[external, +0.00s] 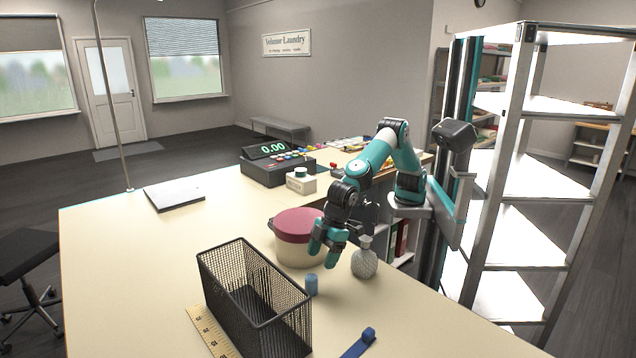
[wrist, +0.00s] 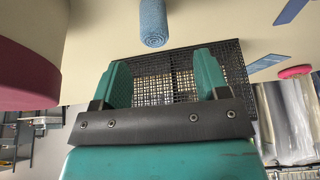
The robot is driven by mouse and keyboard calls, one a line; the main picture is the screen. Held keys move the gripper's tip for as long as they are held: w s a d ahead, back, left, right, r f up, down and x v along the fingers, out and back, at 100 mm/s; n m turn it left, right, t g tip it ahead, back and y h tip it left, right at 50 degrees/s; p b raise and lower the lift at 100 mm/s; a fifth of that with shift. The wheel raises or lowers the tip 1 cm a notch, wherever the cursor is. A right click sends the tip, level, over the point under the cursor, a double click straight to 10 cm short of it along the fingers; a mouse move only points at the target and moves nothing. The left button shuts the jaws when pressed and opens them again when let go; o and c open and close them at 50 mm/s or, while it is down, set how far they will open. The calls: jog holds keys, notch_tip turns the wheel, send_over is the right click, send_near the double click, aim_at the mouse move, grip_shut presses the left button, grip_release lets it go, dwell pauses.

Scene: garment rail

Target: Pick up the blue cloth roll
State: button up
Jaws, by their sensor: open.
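The blue cloth roll (external: 312,285) stands upright on the cream counter, close to the right side of the black mesh basket (external: 222,272). In the wrist view the roll (wrist: 153,22) shows at the top, past my fingertips and clear of them. My gripper (external: 329,256) hangs above and slightly right of the roll, fingers pointing down, with nothing in it. In the wrist view my gripper (wrist: 162,78) has its two teal fingers apart, with the basket's mesh (wrist: 165,75) visible between them.
A maroon-lidded cream tub (external: 296,226) stands behind the roll, and a grey glass bottle (external: 364,262) stands to its right. A yellow measuring tape (external: 206,330) and a dark blue strap (external: 359,342) lie near the front.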

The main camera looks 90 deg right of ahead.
aim_at(314, 278)
jog(key=x, duration=0.4)
jog(key=shift+w+f+p, duration=0.15)
jog(key=shift+f+p, duration=0.15)
jog(key=shift+f, duration=0.05)
jog(key=shift+d+p+x, duration=0.15)
jog(key=shift+p+x, duration=0.25)
jog(key=shift+x, duration=0.9)
jog(key=shift+d+p+x, duration=0.15)
jog(key=shift+p+x, duration=0.2)
jog(key=shift+x, duration=1)
jog(key=c, duration=1)
